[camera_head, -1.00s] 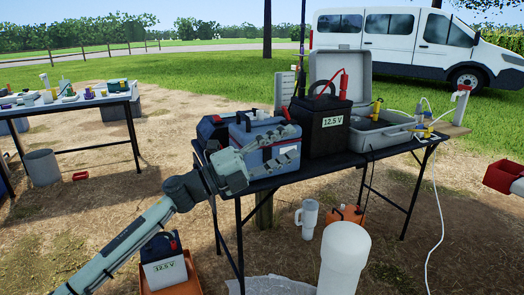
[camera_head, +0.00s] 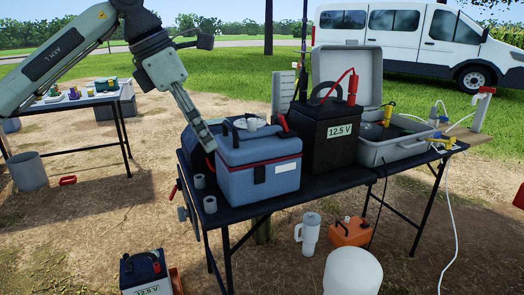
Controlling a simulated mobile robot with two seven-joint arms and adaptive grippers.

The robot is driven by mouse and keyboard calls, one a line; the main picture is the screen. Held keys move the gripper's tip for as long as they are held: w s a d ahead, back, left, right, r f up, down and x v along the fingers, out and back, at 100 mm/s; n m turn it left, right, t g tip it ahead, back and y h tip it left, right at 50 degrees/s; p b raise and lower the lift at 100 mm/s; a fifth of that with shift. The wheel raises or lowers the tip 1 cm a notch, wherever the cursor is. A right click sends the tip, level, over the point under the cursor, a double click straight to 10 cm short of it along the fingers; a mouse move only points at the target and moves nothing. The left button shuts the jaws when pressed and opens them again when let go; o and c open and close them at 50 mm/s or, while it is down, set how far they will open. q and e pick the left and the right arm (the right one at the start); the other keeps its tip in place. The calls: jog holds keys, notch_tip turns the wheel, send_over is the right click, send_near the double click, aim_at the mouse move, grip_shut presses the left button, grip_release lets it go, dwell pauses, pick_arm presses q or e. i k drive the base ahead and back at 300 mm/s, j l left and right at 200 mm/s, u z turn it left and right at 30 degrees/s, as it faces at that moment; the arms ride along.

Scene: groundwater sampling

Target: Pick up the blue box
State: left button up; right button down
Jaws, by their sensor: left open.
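The blue box (camera_head: 258,178) is a cooler with a red stripe, a white label and a dark handle on its lid. It stands near the left end of the black folding table (camera_head: 262,205). My left gripper (camera_head: 206,142) comes down from the upper left, with its fingers at the upper left side of the blue box. It is open, though seen nearly edge-on, so the gap between the fingers barely shows. I cannot tell whether it touches the box. My right gripper is not in view.
The black 12.5 V battery (camera_head: 328,125) stands close behind the box on its right. An open grey case (camera_head: 385,150) lies farther right. Small grey cups (camera_head: 210,205) sit at the table's left end. A white jug (camera_head: 308,235) and an orange container (camera_head: 350,232) stand on the ground.

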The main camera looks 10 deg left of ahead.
aim_at(259, 165)
jog(key=i, duration=0.9)
